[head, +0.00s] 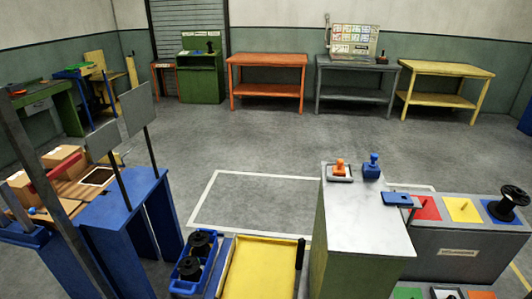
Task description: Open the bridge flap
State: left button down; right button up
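No part is labelled as the bridge flap, and I cannot tell for sure which one it is. A flat yellow panel (262,268) with a raised rim lies at the bottom centre, between a blue bin and a pale-topped counter (365,222). A black bar (300,253) stands at its right edge. The panel's near end is cut off by the frame. Neither of my grippers is in the head view.
A blue bin (183,288) holds black spools. Blue stands (118,212) and cardboard boxes (63,160) are at left. A grey block (465,245) with coloured squares is at right. Open floor (245,140) lies beyond, with orange (268,62) and yellow (445,70) benches at the back.

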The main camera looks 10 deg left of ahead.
aim_at(221, 288)
jog(key=j+z, duration=0.1)
jog(key=z, duration=0.35)
jog(key=j+z, duration=0.1)
jog(key=z, duration=0.3)
jog(key=j+z, duration=0.15)
jog(key=z, duration=0.3)
jog(key=j+z, duration=0.25)
jog(key=k+j+z, duration=0.25)
jog(key=j, duration=0.15)
jog(key=j+z, duration=0.25)
jog(key=k+j, duration=0.2)
jog(key=j, duration=0.25)
jog(key=k+j+z, duration=0.15)
jog(key=j, duration=0.25)
jog(key=k+j, duration=0.3)
jog(key=j, duration=0.15)
jog(key=k+j+z, duration=0.1)
jog(key=k+j, duration=0.15)
jog(key=j, duration=0.15)
